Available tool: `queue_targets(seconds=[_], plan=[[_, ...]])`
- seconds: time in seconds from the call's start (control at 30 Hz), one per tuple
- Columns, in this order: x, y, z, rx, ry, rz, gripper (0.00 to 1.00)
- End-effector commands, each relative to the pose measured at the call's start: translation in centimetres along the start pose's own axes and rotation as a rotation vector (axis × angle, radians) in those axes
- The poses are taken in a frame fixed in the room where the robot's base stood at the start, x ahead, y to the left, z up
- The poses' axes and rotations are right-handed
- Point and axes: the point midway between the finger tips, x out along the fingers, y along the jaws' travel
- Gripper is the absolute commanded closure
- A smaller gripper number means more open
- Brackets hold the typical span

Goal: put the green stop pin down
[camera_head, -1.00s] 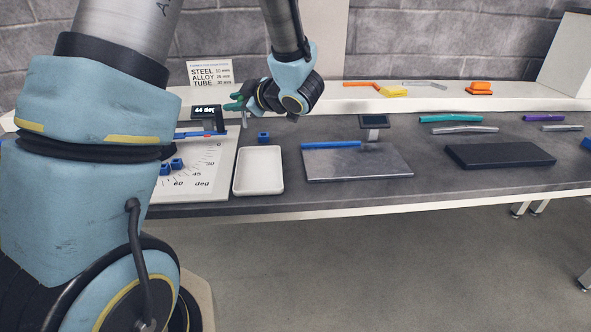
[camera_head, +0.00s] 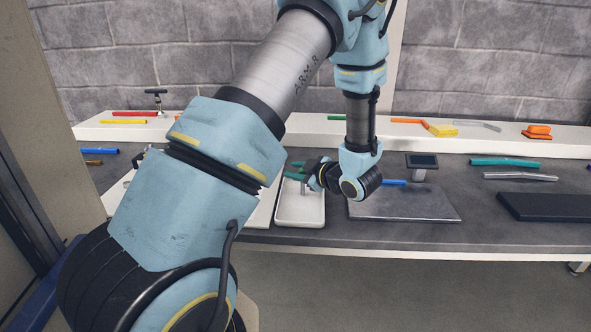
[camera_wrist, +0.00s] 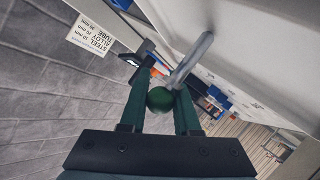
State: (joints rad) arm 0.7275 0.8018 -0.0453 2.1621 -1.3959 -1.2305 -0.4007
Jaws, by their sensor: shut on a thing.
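The green stop pin (camera_wrist: 160,98) shows in the wrist view as a green ball head with a grey metal shaft, held tilted between the green fingers. My gripper (camera_head: 294,171) is shut on it. In the head view the pin's grey shaft (camera_head: 303,187) hangs below the fingers, over the white tray (camera_head: 301,219). The shaft's lower end appears close above the tray, but I cannot tell whether it touches. My arm covers much of the angle board to the left.
A black pad (camera_head: 545,207) is farther right. Colored tubes and an orange block (camera_head: 537,131) sit toward the back.

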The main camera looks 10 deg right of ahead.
Motion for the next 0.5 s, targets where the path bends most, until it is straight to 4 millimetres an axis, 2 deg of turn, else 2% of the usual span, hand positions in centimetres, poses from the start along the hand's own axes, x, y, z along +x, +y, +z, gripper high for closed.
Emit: queue_targets(seconds=[0.33, 0.37, 0.5], plan=[[0.16, -0.24, 0.37, 0.000, 0.000, 0.000, 1.00], [0.12, -0.16, 0.25, -0.001, 0.000, 0.000, 0.66], [0.10, -0.15, 0.23, -0.001, 0.000, 0.000, 0.51]])
